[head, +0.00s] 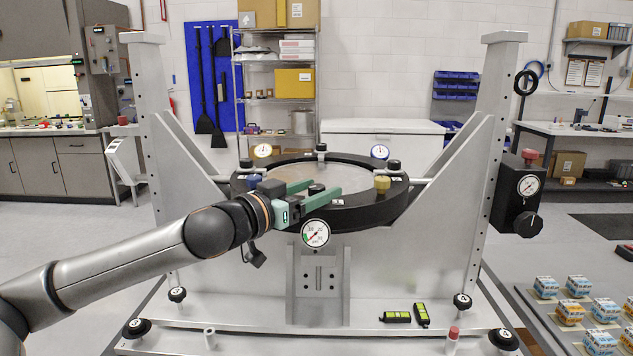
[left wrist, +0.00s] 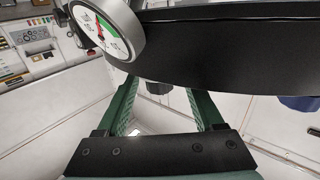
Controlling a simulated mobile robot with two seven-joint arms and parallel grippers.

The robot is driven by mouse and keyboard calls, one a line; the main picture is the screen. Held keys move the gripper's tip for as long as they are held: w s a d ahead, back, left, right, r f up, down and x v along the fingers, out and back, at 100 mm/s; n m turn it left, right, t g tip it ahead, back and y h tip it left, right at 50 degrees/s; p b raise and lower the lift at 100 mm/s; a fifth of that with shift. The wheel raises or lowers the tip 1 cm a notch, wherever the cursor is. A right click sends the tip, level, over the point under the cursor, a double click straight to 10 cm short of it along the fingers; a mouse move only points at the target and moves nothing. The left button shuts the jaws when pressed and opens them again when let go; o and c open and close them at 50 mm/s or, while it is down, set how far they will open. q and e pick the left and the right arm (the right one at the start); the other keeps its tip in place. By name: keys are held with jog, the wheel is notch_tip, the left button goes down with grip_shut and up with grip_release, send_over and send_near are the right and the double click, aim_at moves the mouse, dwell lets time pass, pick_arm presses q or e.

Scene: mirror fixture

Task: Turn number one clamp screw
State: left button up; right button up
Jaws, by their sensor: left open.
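The mirror fixture holds a round mirror (head: 322,173) in a black ring (head: 372,214) with several knobs on its rim. My left gripper (head: 327,195) is open at the ring's front edge. In the head view its green fingers lie on either side of a black knob (head: 317,188); I cannot tell whether they touch it. Which screw is number one is unreadable. In the left wrist view the dark ring edge (left wrist: 230,45) hides the fingertips. My right gripper is not in view.
A front dial gauge (head: 316,233) sits just below the left gripper and shows close in the left wrist view (left wrist: 107,28). Upright side plates (head: 168,160) flank the ring. Black numbered knobs (head: 136,328) and green-black items (head: 395,316) are on the base.

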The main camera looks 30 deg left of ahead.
pick_arm(q)
jog(key=shift+w, duration=0.25)
jog(key=shift+c, duration=0.2)
grip_shut()
dwell(0.3)
